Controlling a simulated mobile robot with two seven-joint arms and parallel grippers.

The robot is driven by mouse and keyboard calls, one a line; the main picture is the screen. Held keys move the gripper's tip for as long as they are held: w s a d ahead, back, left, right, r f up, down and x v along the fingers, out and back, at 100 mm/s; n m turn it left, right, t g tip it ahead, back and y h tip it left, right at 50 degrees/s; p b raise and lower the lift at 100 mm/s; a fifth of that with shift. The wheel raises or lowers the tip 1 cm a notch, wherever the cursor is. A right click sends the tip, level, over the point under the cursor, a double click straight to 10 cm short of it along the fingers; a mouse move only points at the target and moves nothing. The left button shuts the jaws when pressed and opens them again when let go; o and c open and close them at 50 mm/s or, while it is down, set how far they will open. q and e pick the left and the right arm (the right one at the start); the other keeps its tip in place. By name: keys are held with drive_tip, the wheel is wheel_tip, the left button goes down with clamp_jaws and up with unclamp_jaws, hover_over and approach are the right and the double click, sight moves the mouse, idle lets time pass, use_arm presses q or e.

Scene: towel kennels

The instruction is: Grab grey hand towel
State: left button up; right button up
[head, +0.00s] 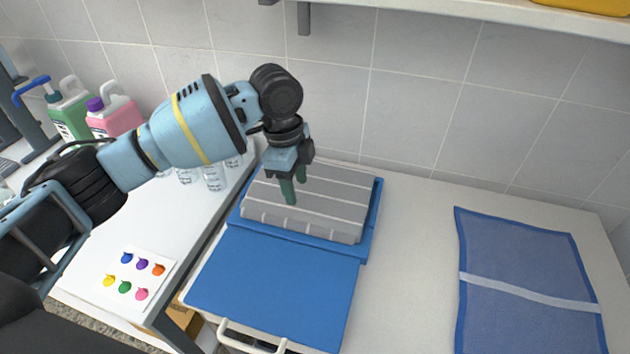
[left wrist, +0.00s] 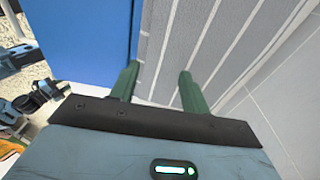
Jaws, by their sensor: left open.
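The grey hand towel (head: 325,211) lies folded, with pale stripes, on the back part of a blue towel or mat on the counter. It also fills the upper middle of the left wrist view (left wrist: 205,45). My left gripper (head: 294,194) reaches down from above, its green fingers over the left part of the grey towel. In the left wrist view the gripper (left wrist: 158,85) is open with nothing between its fingers. I cannot tell if the fingertips touch the cloth. My right gripper is not in view.
The blue cloth (head: 275,285) extends in front of the grey towel. A blue mesh bag (head: 525,265) with a pale band lies at the right. Bottles (head: 115,115) stand at the back left. A tiled wall and shelf (head: 480,12) are behind.

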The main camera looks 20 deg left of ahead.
sight(299, 213)
use_arm(q)
drive_tip(key=shift+s, duration=0.25)
drive_tip(key=shift+s+f, duration=0.1)
drive_tip(key=shift+f, duration=0.3)
drive_tip(key=shift+d+f, duration=0.1)
drive_tip(key=shift+f, duration=1.2)
wheel_tip(299, 213, down, 4)
drive_tip(key=shift+d+f, duration=0.15)
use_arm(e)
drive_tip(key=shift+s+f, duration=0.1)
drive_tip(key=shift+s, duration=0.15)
